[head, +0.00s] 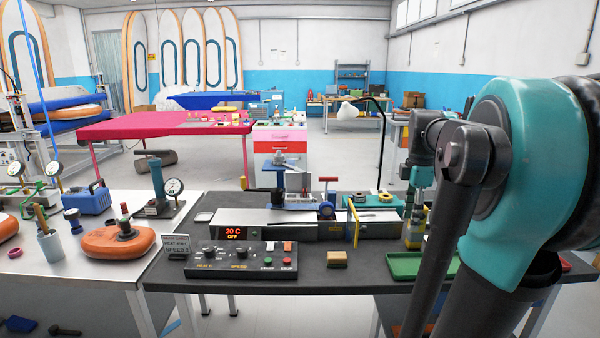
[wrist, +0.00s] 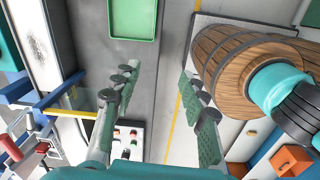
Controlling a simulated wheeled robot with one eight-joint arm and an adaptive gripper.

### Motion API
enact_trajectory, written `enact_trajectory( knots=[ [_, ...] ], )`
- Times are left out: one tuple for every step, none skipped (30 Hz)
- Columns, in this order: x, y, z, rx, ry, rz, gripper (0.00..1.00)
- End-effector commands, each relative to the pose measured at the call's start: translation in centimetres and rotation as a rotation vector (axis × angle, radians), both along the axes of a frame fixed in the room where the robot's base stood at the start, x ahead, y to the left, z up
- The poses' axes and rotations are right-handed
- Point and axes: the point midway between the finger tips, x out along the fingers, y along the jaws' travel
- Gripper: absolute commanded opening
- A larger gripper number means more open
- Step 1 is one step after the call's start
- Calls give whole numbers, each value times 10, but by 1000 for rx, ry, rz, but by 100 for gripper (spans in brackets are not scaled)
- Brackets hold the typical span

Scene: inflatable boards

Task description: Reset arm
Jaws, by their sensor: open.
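My gripper (wrist: 160,78) shows in the wrist view with its two green-padded fingers wide apart. Nothing is between them. It points down over the grey floor and the bench edge. In the head view my arm fills the right side and its far end hangs down over the right part of the dark bench (head: 335,283); the fingers are hard to make out there. The green tray (head: 422,265) lies on the bench, and it also shows at the top of the wrist view (wrist: 133,20), beyond the fingertips.
The control box (head: 240,260) with knobs and buttons and a tan sponge (head: 337,258) are at the bench front. A long metal machine (head: 300,224) stands behind them. An orange board piece (head: 118,240) lies on the left table. A pink table (head: 165,124) stands farther back.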

Motion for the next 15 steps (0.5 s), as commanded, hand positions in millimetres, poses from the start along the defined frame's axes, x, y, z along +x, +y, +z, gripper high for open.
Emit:
enact_trajectory(
  knots=[
    [-1, 3, -6, -1, -7, -26, 43],
    [-1, 5, -10, -1, -11, -44, 43],
    [-2, 7, -16, -1, -18, -74, 43],
    [-3, 9, -20, -1, -24, -97, 43],
    [-4, 11, -25, -1, -30, -122, 43],
    [-5, 15, -31, 1, -38, -155, 43],
    [-6, 17, -37, 2, -45, -183, 43],
    [-7, 20, -42, 3, -52, -212, 43],
    [-9, 23, -50, 5, -62, -255, 43],
    [-10, 26, -56, 7, -71, -287, 43],
    [-13, 29, -63, 10, -80, -323, 43],
    [-16, 34, -73, 15, -92, -376, 43],
    [-18, 38, -81, 20, -104, -421, 43],
    [-22, 42, -90, 26, -116, -468, 43],
    [-27, 49, -103, 36, -133, -538, 43]
  ],
)
